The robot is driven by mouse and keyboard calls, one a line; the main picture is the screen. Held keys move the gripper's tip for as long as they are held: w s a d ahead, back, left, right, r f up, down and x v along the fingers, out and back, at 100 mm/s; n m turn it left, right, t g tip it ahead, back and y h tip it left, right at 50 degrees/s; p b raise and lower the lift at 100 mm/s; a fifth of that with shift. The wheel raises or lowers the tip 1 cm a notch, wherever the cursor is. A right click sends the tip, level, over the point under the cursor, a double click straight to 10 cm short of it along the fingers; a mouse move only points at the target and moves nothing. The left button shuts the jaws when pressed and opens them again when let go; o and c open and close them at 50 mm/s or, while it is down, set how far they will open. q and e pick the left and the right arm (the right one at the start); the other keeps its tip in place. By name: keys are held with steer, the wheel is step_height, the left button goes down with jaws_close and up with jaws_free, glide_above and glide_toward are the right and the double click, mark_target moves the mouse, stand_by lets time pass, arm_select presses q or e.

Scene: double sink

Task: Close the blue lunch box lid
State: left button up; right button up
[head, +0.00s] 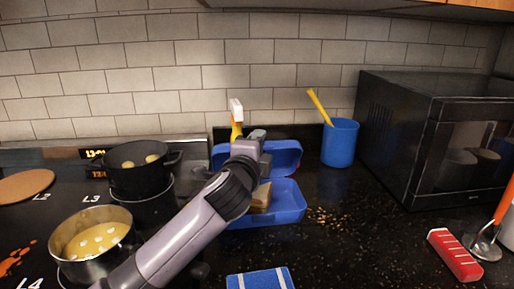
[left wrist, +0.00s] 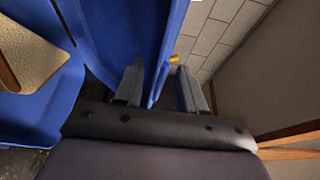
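The blue lunch box (head: 288,203) stands on the dark counter with a sandwich (head: 262,197) inside. Its lid (head: 287,158) stands open, raised at the back of the box. My left arm reaches across the box, hiding its left part, and my left gripper (head: 257,136) is at the lid's upper edge. In the left wrist view, the lid (left wrist: 125,35) has its edge between the two spread fingers (left wrist: 160,88), with gaps visible. The box base (left wrist: 45,105) and sandwich (left wrist: 30,50) show at left. My right gripper is not in view.
A blue cup (head: 340,145) with a yellow utensil and a black microwave (head: 400,130) stand to the right. A spray bottle (head: 236,115) is behind the lid. Pots (head: 140,170) sit on the stove at left. A blue striped cloth (head: 260,280) lies in front.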

arm_select(q)
steer(key=v, duration=0.7)
stand_by(0.3)
steer(key=shift+s, duration=0.1)
steer(key=s+a+f+b, duration=0.1)
steer(key=s+a+f, duration=0.2)
steer(key=s, duration=0.3)
steer(key=shift+f, duration=0.85)
stand_by(0.6)
